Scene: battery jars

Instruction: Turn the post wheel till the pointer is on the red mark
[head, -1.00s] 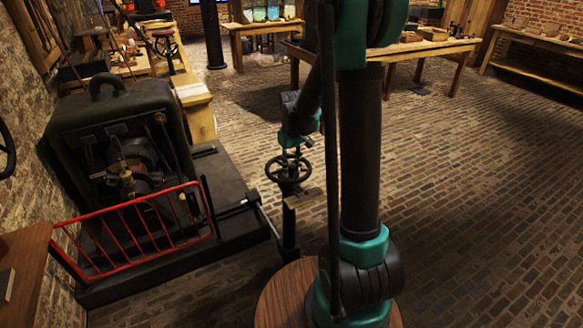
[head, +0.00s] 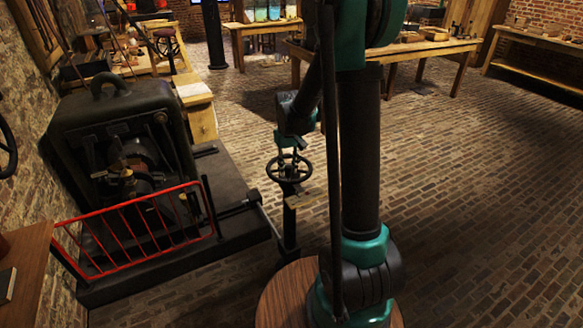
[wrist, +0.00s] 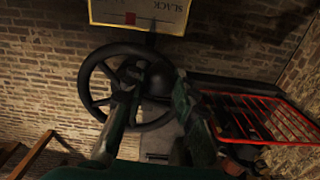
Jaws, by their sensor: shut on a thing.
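The post wheel (head: 289,168) is a dark spoked handwheel on a short post, left of my arm in the head view. In the wrist view the wheel (wrist: 93,73) lies left of and behind my fingers. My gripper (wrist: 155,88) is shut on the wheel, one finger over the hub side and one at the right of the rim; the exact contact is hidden. A pale plate (wrist: 165,12) lettered SLACK carries a red mark (wrist: 129,18) and thin scale lines. A dark upright piece, perhaps the pointer (wrist: 151,38), meets the plate's lower edge, right of the red mark.
A dark machine (head: 120,140) on a black plinth stands left of the wheel, behind a red railing (head: 140,235). Brick floor (head: 480,200) is open to the right. Wooden tables (head: 430,48) stand at the back.

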